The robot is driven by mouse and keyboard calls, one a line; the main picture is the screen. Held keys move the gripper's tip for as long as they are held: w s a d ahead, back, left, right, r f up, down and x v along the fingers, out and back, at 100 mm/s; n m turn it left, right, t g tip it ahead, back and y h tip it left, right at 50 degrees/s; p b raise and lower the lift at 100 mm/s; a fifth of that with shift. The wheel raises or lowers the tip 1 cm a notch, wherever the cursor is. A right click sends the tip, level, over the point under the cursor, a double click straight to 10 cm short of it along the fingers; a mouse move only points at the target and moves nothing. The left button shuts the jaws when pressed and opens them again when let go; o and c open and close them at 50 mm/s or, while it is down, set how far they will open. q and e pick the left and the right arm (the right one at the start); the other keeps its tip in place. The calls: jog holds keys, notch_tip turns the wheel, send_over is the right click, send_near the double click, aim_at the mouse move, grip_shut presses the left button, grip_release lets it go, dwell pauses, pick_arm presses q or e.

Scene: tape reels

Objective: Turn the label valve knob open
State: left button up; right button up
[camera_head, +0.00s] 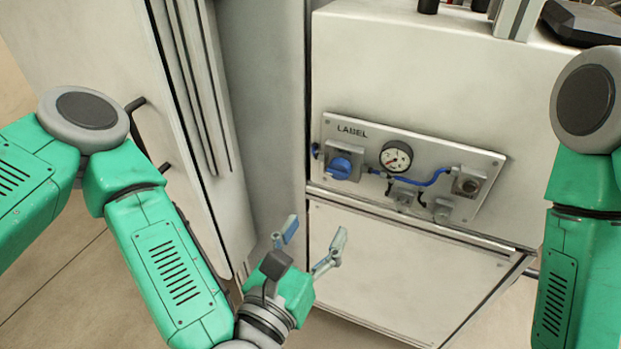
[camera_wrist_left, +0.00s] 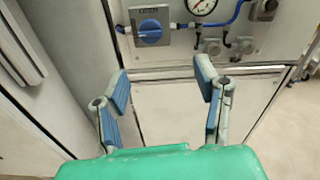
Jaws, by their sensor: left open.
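The blue valve knob (camera_head: 340,166) sits on a grey block at the left end of the panel marked LABEL (camera_head: 432,152). It also shows in the left wrist view (camera_wrist_left: 150,27), with a lighter bar across its face. My left gripper (camera_head: 312,232) is open and empty, below and left of the knob and apart from it. In the left wrist view its two fingers (camera_wrist_left: 162,85) stand wide apart, with the knob beyond and above them. My right arm shows at the right edge of the head view; its gripper is out of frame.
A round gauge (camera_head: 396,156), a blue hose (camera_head: 425,182) and several small grey fittings share the panel. A ledge (camera_head: 420,224) runs below it. A tall grey column (camera_head: 262,110) stands left of the panel. The space before the panel is clear.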

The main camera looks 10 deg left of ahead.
aim_at(336, 174)
pick_arm(q)
jog(key=shift+n, duration=0.4)
jog(key=w, duration=0.9)
jog(key=shift+w+d+r+b, duration=0.1)
jog(key=shift+d+r+b, duration=0.15)
jog(key=shift+b, duration=0.05)
jog(key=w+d, duration=0.1)
jog(key=w, duration=0.1)
jog(key=w+d, duration=0.1)
jog(key=w, duration=0.1)
jog(key=shift+d, duration=0.4)
jog(key=shift+a, duration=0.45)
jog(key=c, duration=1.1)
jog(key=shift+d, duration=0.2)
jog(key=shift+c, duration=0.2)
